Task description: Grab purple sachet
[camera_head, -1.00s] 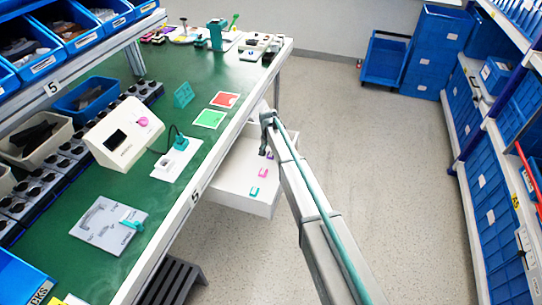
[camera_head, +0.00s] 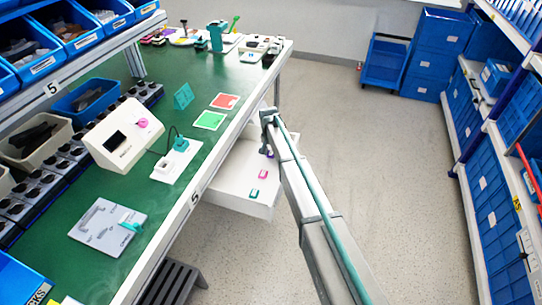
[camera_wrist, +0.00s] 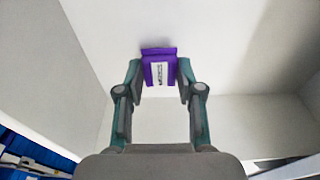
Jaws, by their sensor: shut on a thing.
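The purple sachet (camera_wrist: 159,68), with a white printed label, is between my two fingertips in the wrist view. My gripper (camera_wrist: 159,80) is shut on it, with a fingertip at each side of the sachet. In the head view my gripper (camera_head: 268,148) is over the white open drawer (camera_head: 232,180) under the bench, and only a small trace of purple shows by it. The wrist view shows the pale drawer walls around the sachet. I cannot tell whether the sachet still touches the drawer floor.
A pink sachet (camera_head: 263,174) and another small coloured sachet (camera_head: 254,193) lie in the drawer. The green bench (camera_head: 165,215) with its white front edge is to the left of my arm. Open floor (camera_head: 390,190) is to the right, before the blue-bin shelves (camera_head: 490,200).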

